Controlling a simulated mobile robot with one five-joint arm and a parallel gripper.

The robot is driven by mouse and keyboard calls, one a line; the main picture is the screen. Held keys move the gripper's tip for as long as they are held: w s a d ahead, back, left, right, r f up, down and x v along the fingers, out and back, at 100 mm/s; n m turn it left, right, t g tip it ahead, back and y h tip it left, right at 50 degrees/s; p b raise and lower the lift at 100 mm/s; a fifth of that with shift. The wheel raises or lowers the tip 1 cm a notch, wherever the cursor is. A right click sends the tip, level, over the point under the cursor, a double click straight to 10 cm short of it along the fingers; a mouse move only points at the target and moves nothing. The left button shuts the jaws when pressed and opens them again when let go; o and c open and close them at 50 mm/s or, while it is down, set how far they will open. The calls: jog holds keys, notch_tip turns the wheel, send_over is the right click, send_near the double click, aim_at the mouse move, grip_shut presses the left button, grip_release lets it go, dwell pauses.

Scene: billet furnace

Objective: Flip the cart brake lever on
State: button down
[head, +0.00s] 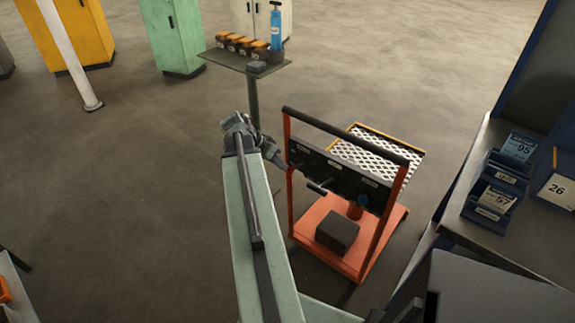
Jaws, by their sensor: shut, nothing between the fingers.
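The cart (380,240) is an orange frame with a black top handle bar. A black panel (345,178) with several small white labels spans its uprights. A dark lever (318,187) sticks out from the panel's lower edge, left of its middle. The labels are too small to read, so I cannot tell which control is the brake. My gripper (278,160) is at the end of my pale green arm, just left of the panel. It is shut and looks empty. Its fingertips are small and dark, and I cannot tell whether they touch the cart.
A dark block (337,233) lies on the cart base, with a mesh platform (377,150) behind. A small stand (225,58) holds orange-topped items and a blue bottle (276,28). A bench (490,228) with blue bins is close on the right.

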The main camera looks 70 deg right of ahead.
jog(key=shift+a+f, duration=0.4)
jog(key=shift+f, duration=0.05)
dwell(0.6)
jog(key=w+a+r+p, duration=0.4)
jog(key=w+a, duration=0.4)
jog(key=shift+w+a+r, duration=0.15)
jog(key=shift+w+a, duration=0.25)
dwell(0.3)
